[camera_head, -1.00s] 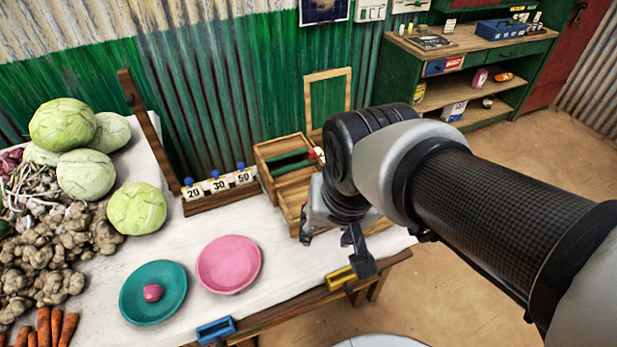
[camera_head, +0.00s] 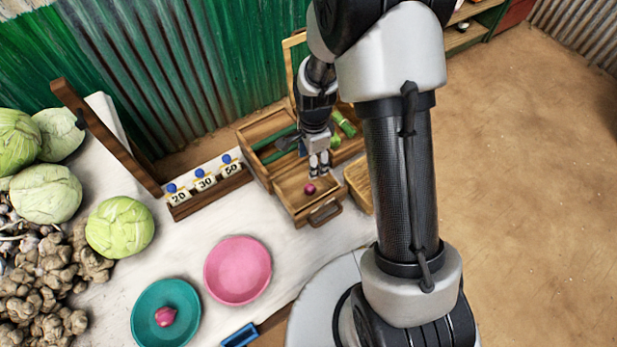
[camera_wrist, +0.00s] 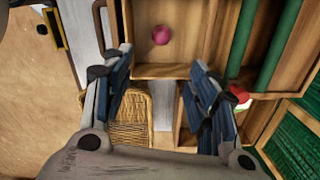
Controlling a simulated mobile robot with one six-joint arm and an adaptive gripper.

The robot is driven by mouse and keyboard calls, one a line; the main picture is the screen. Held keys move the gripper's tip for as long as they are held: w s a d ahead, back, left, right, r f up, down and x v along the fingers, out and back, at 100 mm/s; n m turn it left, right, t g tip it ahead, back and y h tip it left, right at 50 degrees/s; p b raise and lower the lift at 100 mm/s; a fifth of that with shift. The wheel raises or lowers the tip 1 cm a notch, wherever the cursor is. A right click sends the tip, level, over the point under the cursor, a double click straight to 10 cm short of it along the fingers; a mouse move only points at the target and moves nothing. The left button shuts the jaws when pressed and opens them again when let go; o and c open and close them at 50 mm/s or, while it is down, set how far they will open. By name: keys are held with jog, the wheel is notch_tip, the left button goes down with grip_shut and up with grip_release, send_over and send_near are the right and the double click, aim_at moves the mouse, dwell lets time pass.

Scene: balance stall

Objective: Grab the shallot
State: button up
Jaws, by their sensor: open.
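A small round magenta shallot (camera_head: 309,188) lies on the bare floor of the open wooden drawer (camera_head: 325,212), near its middle. It also shows in the wrist view (camera_wrist: 161,35), beyond my fingertips. A larger pink-red bulb (camera_head: 165,316), which also looks like a shallot, lies in the teal bowl (camera_head: 189,291). My gripper (camera_head: 320,172) hangs over the back part of the drawer, just behind the small shallot in the head view. In the wrist view my gripper's fingers (camera_wrist: 161,60) are spread wide with nothing between them.
The wooden box (camera_head: 250,131) behind the drawer has dividers and green items. A wicker basket (camera_wrist: 130,105) stands beside the drawer. A pink bowl (camera_head: 238,270), number cards (camera_head: 204,181) and a cabbage (camera_head: 120,227) are on the table (camera_head: 200,232) to the left.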

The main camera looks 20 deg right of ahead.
jog(key=b, duration=0.3)
send_over(309, 186)
jog(key=f, duration=1)
jog(key=shift+s+d, duration=0.3)
jog(key=shift+d, duration=0.05)
jog(key=f, duration=0.2)
jog(key=f+b, duration=0.2)
jog(key=f, duration=0.1)
jog(key=shift+w+a+f, duration=0.2)
jog(key=shift+a+f, duration=0.1)
jog(key=shift+f, duration=0.05)
jog(key=shift+c, duration=0.4)
jog(key=c, duration=0.9)
jog(key=shift+r, duration=0.2)
